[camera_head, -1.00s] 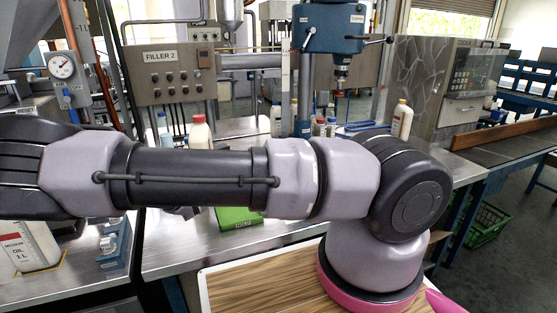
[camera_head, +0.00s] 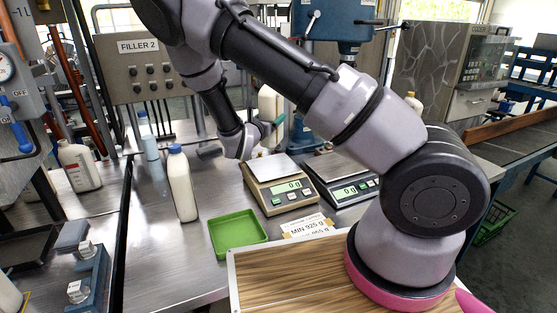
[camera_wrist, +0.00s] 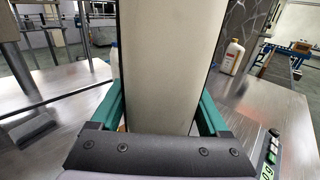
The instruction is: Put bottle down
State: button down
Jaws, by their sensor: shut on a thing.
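My gripper (camera_head: 273,126) is shut on a cream bottle (camera_head: 267,103), just behind the left scale in the head view. In the wrist view the bottle (camera_wrist: 165,60) stands between the teal fingers and fills the middle. Its cap and base are out of view there. My arm and gripper hide part of it in the head view, so I cannot tell if its base touches anything. The left scale (camera_head: 282,196) reads 0 g, with its plate partly behind my wrist. The right scale (camera_head: 345,188) also reads 0 g.
A white bottle with a blue cap (camera_head: 182,185) stands on the steel table left of the scales. A green tray (camera_head: 238,233) and a paper sign (camera_head: 307,227) lie in front. An oil bottle (camera_head: 79,166) is at far left. Another bottle (camera_wrist: 231,56) stands beyond my gripper.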

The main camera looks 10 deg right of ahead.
aim_at(272, 142)
jog(key=f, duration=0.5)
jog(key=shift+w+d, duration=0.15)
jog(key=shift+d, duration=0.15)
jog(key=shift+a+f, duration=0.1)
jog(key=shift+f, duration=2.2)
grip_release()
jog(key=shift+f, duration=0.2)
jog(key=shift+r, duration=0.1)
jog(key=shift+s+a, duration=0.2)
jog(key=shift+s, duration=0.05)
jog(key=v, duration=1.1)
jog(key=shift+s, duration=0.2)
